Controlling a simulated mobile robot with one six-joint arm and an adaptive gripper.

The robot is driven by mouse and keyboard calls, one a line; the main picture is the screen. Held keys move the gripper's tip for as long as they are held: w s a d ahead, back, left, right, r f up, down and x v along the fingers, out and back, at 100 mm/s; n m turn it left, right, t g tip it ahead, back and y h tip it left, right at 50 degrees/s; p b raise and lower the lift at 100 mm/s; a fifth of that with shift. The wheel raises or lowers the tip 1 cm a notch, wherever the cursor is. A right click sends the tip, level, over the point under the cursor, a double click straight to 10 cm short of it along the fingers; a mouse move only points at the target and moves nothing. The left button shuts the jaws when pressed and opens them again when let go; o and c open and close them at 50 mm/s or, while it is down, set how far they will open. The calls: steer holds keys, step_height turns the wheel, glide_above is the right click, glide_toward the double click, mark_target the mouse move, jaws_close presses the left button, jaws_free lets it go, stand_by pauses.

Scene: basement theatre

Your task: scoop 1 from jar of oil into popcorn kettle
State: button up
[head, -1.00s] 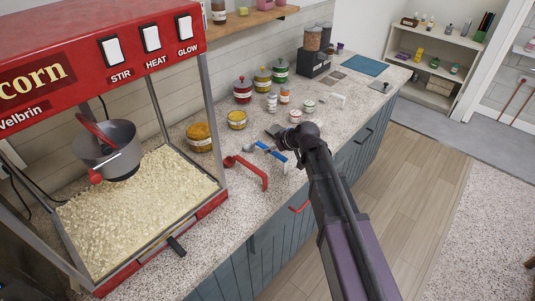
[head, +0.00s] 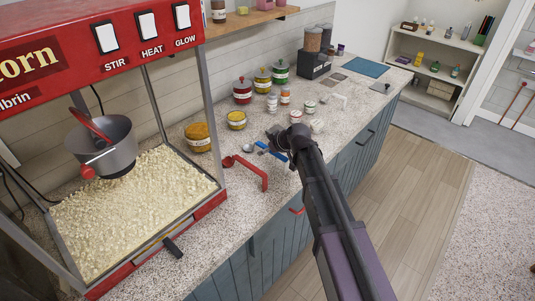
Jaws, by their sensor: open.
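The popcorn kettle (head: 103,146) is a grey metal pot with red handles, hanging inside the red popcorn machine at the left. Two jars with yellow-orange contents stand on the counter beside the machine, a larger one (head: 199,138) and a smaller one (head: 237,119). I cannot tell which holds oil. A red-handled scoop (head: 252,172) lies in front of them, and a small blue-handled scoop (head: 271,152) lies to its right. My gripper (head: 272,131) is open, low over the counter just behind the blue-handled scoop. My wrist partly hides its fingers, and I see nothing held.
Lidded red, yellow and green jars (head: 263,80) stand by the wall. Small white-labelled jars (head: 310,107) stand right of my gripper. A dispenser (head: 313,58) and a blue mat (head: 366,66) are farther back. The counter front (head: 225,235) is clear.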

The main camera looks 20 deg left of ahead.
steer(key=shift+c, duration=0.2)
jaws_close()
steer(key=shift+r, duration=0.1)
step_height(320, 180, up, 10)
steer(key=p, duration=1)
stand_by(0.8)
